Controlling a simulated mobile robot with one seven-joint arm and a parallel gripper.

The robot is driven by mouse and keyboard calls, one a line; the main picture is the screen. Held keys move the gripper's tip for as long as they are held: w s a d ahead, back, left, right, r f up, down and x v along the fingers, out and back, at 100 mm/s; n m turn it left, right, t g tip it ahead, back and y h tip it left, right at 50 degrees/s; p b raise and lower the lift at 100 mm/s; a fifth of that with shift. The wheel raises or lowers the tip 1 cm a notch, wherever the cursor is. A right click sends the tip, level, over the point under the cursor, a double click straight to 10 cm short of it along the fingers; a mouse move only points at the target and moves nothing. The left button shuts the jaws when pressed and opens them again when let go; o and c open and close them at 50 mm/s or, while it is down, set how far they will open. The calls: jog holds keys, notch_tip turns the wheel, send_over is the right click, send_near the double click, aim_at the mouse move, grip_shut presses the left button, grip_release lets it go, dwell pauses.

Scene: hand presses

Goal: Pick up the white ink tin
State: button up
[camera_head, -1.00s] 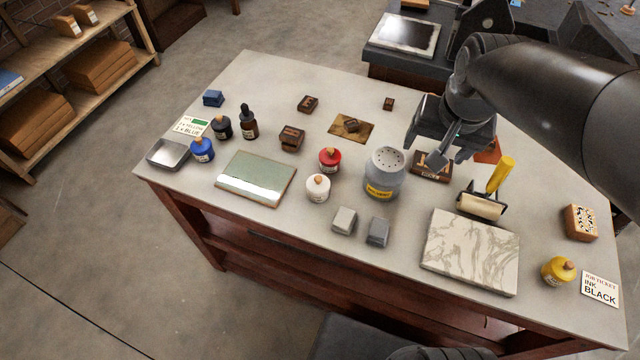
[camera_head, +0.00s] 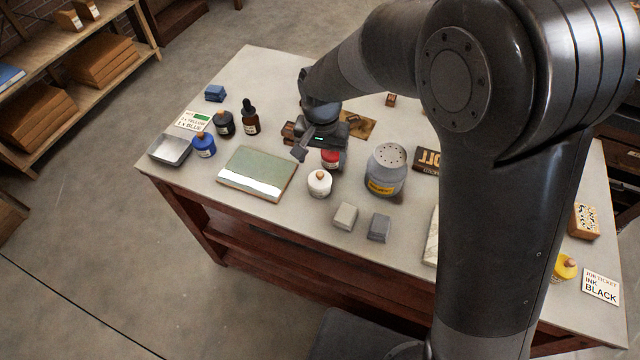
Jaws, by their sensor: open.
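The white ink tin (camera_head: 319,183) is a small round white pot with an orange-brown knob on top. It stands upright near the middle of the table (camera_head: 268,232). My gripper (camera_head: 318,150) is above and behind it, pointing down, open, with no object seen between its fingers. One finger shows clearly; the other is partly hidden. The red ink tin (camera_head: 331,159) stands just behind the white one, close to my gripper and partly covered by it. I cannot tell whether the gripper touches the red tin.
A grey perforated canister (camera_head: 386,170) stands right of the white tin. A green-topped slab (camera_head: 257,172) lies to its left. Two grey blocks (camera_head: 345,216) (camera_head: 379,227) sit in front. My arm covers much of the table's right side.

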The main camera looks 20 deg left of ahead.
aim_at(320, 179)
notch_tip(320, 179, down, 3)
jog(key=shift+f, duration=0.15)
jog(key=f, duration=0.2)
jog(key=s+f, duration=0.1)
jog(key=f, duration=0.1)
jog(key=shift+f, duration=0.6)
jog(key=shift+c, duration=0.3)
jog(key=c, duration=1.2)
